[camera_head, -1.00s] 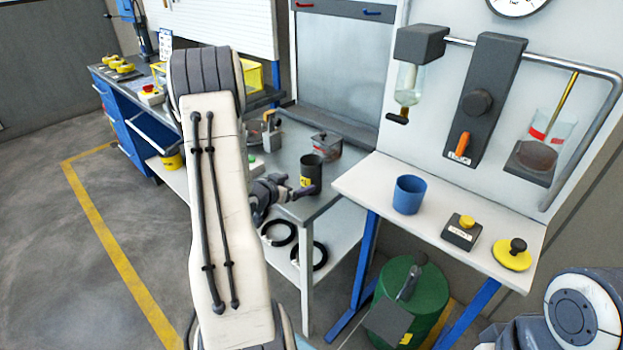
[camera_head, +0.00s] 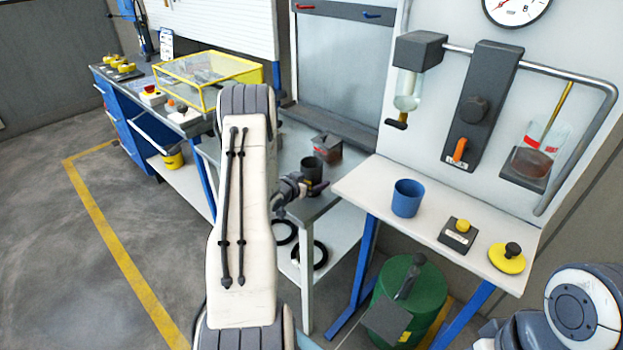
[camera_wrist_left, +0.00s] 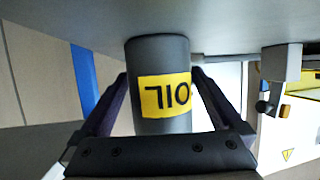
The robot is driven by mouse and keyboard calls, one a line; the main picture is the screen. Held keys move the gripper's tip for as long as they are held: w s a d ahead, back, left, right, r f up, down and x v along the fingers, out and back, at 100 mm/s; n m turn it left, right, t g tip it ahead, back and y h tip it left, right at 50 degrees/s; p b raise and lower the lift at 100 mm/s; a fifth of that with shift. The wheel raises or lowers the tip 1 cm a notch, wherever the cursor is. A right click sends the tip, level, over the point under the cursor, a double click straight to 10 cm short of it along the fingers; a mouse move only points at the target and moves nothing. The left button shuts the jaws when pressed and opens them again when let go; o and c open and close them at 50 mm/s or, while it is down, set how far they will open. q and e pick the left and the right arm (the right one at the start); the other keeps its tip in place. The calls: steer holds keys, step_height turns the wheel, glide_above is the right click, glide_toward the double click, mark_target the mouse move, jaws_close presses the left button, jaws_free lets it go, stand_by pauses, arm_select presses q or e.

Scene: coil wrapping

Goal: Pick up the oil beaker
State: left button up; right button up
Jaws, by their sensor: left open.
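The oil beaker is a dark grey cylinder with a yellow OIL label. It stands on the grey table in the head view (camera_head: 311,166), its lower part hidden by my gripper. In the left wrist view the beaker (camera_wrist_left: 161,60) fills the middle of the picture. My left gripper (camera_head: 308,189) reaches in from the left, low at the beaker. In the left wrist view my left gripper (camera_wrist_left: 160,82) is open, with one finger on each side of the beaker. I cannot tell whether the fingers touch it. My right gripper is out of the picture.
A small dark-topped container (camera_head: 327,147) stands just behind the beaker. A blue cup (camera_head: 407,198) stands on the white bench (camera_head: 375,200) to the right. A green drum (camera_head: 425,285) is on the floor below. A yellow-framed clear box (camera_head: 195,75) sits on the left workbench.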

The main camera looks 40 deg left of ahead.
arm_select(q)
steer(key=shift+r, duration=0.1)
steer(key=c, duration=1.5)
steer(key=shift+r, duration=0.1)
